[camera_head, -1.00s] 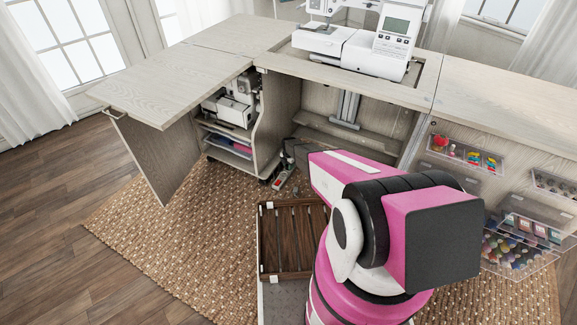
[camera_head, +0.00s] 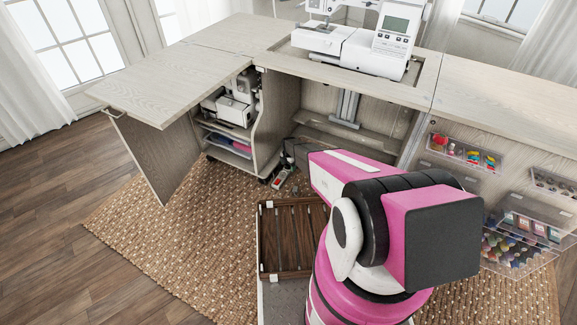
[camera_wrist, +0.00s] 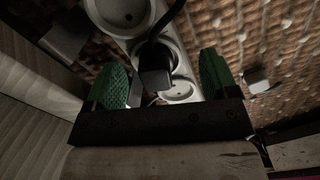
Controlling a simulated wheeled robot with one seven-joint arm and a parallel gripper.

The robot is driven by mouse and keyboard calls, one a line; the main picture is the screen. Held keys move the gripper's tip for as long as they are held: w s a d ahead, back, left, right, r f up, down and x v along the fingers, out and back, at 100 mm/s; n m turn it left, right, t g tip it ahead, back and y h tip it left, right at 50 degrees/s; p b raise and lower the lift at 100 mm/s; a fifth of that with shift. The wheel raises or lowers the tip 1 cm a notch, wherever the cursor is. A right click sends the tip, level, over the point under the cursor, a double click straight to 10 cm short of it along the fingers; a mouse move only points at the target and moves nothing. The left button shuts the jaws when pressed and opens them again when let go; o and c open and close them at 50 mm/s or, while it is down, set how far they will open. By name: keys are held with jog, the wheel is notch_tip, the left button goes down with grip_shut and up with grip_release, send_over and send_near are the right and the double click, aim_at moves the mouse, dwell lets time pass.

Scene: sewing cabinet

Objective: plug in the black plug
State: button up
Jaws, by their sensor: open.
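The wrist view shows a white power strip (camera_wrist: 127,15) with round sockets running up through the middle. A black plug (camera_wrist: 154,80) with a black cable (camera_wrist: 163,30) is over the strip, between my fingers. I cannot tell whether its pins are seated in a socket. My gripper (camera_wrist: 165,80) is open, with one green fingertip on each side of the strip and plug, apart from the plug. In the head view, the strip (camera_head: 281,178) lies on the rug by the cabinet's foot; my arm hides part of that area.
A small white object (camera_wrist: 257,80) lies on the woven rug (camera_wrist: 290,40) at right in the wrist view. A dark boxy object (camera_wrist: 65,39) is at upper left. The cabinet side (camera_head: 272,115) rises close behind the strip.

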jog(key=shift+w+a, duration=0.25)
jog(key=shift+w, duration=0.05)
jog(key=shift+r, duration=0.65)
notch_tip(320, 180, up, 10)
jog(key=s+d+r+m, duration=0.3)
jog(key=s+r+m, duration=0.5)
jog(key=s+r, duration=0.4)
jog(key=s+d+r+m, duration=0.3)
jog(key=s+r+m, duration=0.6)
jog(key=s+r, duration=0.4)
jog(key=s+d+r+m, duration=0.2)
jog(key=s+r+m, duration=0.7)
jog(key=s+r, duration=0.4)
jog(key=shift+d+r, duration=0.4)
jog(key=shift+r, duration=0.3)
